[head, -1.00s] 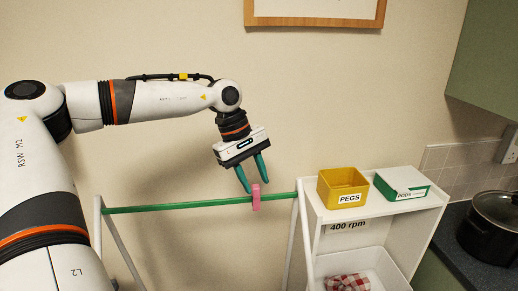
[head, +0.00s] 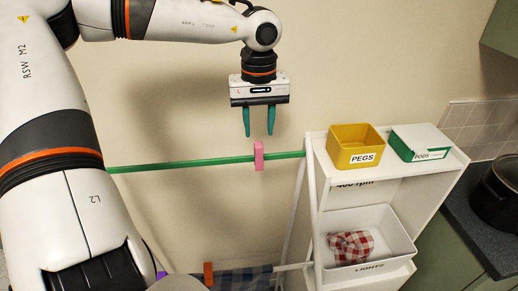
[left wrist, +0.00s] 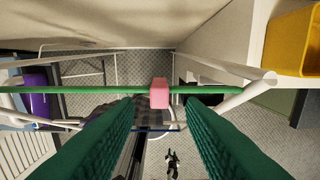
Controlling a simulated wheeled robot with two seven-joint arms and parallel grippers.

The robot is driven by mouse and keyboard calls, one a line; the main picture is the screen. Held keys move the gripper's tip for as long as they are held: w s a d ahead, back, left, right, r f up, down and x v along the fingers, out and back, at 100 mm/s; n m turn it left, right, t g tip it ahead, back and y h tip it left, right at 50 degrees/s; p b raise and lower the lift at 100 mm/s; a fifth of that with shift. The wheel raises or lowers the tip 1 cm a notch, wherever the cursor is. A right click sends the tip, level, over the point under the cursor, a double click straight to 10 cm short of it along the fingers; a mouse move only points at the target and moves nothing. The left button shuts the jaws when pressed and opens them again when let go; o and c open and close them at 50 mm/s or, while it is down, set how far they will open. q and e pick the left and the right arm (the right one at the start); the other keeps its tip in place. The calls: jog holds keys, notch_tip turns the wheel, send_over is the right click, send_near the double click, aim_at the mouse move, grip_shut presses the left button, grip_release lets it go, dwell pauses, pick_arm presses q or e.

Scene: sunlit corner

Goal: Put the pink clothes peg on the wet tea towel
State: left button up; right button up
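The pink clothes peg (head: 259,156) sits upright on the green rail (head: 200,162); it also shows in the left wrist view (left wrist: 159,93). My left gripper (head: 259,135) is open and empty, pointing down just above the peg. In the left wrist view its fingers (left wrist: 159,112) lie either side of the peg, not touching it. A blue checked cloth (head: 245,281) hangs low at the bottom edge, partly cut off, with an orange peg (head: 208,274) by it. A red-and-white checked cloth (head: 351,247) lies in a white bin. I cannot tell which is wet. My right gripper is out of view.
A white shelf unit (head: 425,190) stands right of the rail. On it are a yellow PEGS box (head: 341,138) and a PODS box (head: 420,141). The white bin (head: 392,234) sits below. A dark pot (head: 498,190) stands on the counter. The wall is close behind the rail.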

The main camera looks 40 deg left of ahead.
aim_at(259, 144)
pick_arm(q)
notch_tip(259, 144, down, 4)
jog(key=b, duration=0.2)
jog(key=shift+f+b, duration=0.1)
jog(key=shift+b, duration=0.3)
jog(key=shift+f, duration=0.2)
jog(key=c, duration=0.7)
jog(key=shift+o, duration=0.2)
notch_tip(259, 144, up, 7)
jog(key=p, duration=0.4)
jog(key=shift+r, duration=0.15)
jog(key=shift+s, duration=0.1)
